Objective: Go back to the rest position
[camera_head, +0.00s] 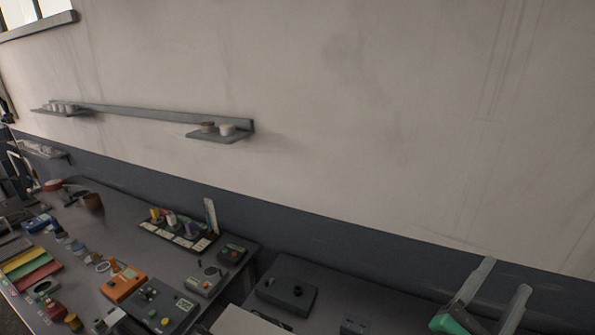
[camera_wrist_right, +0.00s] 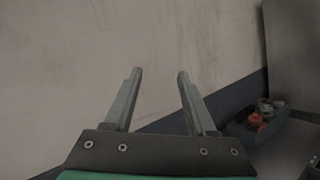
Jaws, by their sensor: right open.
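My right gripper (camera_head: 500,290) is at the lower right of the head view, with green and grey parts. Its two grey fingers are apart and point up toward the wall, with nothing between them. In the right wrist view the gripper (camera_wrist_right: 158,95) is open and empty in front of the pale wall. My left gripper is not in view. No pan can be made out in either view.
A grey table (camera_head: 190,258) at the left holds many small items, including an orange device (camera_head: 124,283) and a dark tray (camera_head: 150,229). A wall shelf (camera_head: 215,137) carries small cups. In the right wrist view a grey bin (camera_wrist_right: 250,130) stands at the right.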

